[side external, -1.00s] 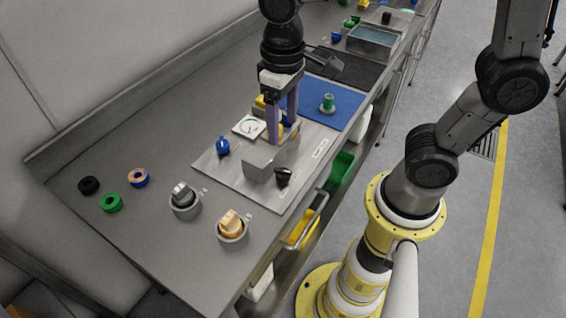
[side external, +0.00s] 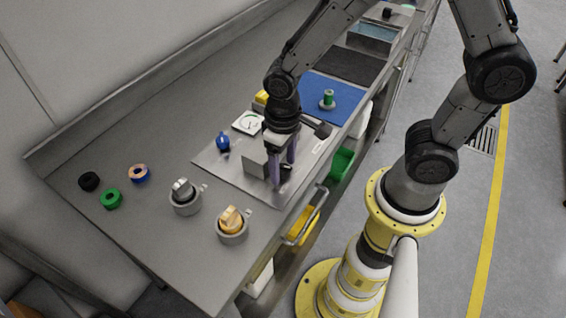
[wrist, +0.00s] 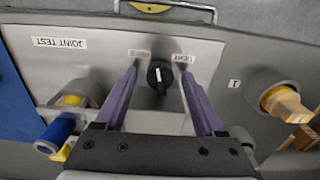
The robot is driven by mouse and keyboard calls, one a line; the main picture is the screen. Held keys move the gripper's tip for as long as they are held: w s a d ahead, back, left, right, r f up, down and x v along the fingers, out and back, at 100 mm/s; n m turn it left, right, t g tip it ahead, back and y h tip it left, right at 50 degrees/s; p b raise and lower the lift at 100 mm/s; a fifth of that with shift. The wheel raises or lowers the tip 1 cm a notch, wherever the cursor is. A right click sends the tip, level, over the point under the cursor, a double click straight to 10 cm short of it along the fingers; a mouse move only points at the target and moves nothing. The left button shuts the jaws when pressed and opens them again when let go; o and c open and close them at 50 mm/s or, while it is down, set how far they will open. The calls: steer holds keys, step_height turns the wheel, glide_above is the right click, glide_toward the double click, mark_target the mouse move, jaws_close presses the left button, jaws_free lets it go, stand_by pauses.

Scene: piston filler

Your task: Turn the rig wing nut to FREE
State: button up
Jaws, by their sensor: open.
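The wing nut (wrist: 160,77) looks like a black knob with a white mark, on the grey panel between two small labels. The right label (wrist: 181,59) seems to read TIGHT upside down; the left label (wrist: 140,53) is too blurred to read surely. My gripper (wrist: 160,72) is open, its purple fingers on either side of the knob with gaps on both sides. In the side view my gripper (side external: 283,175) points down at the panel's front, and its fingers partly hide the black knob (side external: 287,171).
A grey block (side external: 254,162) stands beside the fingers. A bench-edge handle (side external: 306,222) is nearby.

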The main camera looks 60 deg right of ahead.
steer(key=shift+f, duration=0.1)
jaws_close()
stand_by(0.3)
steer(key=shift+n, duration=2.9)
jaws_free()
